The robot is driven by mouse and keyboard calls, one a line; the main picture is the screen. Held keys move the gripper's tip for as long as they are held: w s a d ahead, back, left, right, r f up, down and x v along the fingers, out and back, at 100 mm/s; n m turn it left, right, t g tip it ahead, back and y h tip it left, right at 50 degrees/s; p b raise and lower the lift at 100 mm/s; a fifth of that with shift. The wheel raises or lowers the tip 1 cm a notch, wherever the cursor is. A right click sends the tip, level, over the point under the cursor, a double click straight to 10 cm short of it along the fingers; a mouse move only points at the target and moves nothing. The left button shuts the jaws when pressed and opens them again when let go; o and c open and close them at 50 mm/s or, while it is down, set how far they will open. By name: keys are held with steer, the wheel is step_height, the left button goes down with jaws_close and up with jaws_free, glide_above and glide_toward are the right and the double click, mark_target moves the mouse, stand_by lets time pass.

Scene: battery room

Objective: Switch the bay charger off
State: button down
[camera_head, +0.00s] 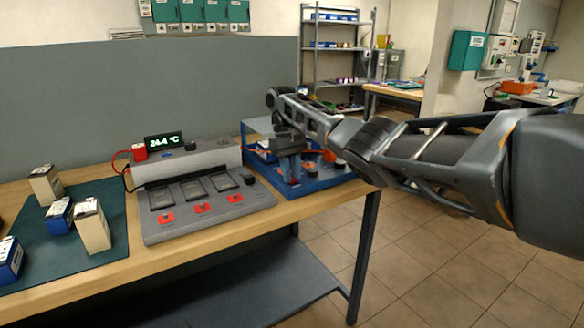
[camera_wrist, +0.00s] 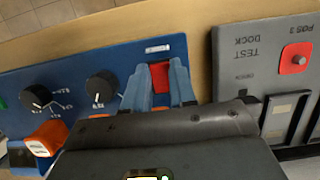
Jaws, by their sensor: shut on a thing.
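A blue unit with black knobs, which seems to be the bay charger, lies on the bench in the head view (camera_head: 318,184) and fills the left of the wrist view (camera_wrist: 70,72). A red part (camera_wrist: 160,74), apparently its switch, sits near one edge of the panel, below a small white label. My gripper (camera_wrist: 159,86) points down at the panel with its blue-grey fingers shut on the sides of this red part. In the head view my gripper (camera_head: 288,168) hides much of the unit. Whether the switch is on or off cannot be told.
A grey test dock (camera_head: 175,229) with red buttons stands close to the left of the unit. A black display (camera_head: 164,141) reads 24.4 °C. Boxed batteries (camera_head: 93,226) stand on a green mat (camera_head: 30,235). The bench's front edge runs close to the unit.

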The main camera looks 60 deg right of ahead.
steer(key=shift+d+r, duration=0.1)
steer(key=c, duration=0.9)
jaws_free()
steer(key=p+v, duration=0.1)
steer(key=v, duration=0.6)
steer(key=shift+w+r, duration=0.15)
steer(key=shift+r, duration=0.15)
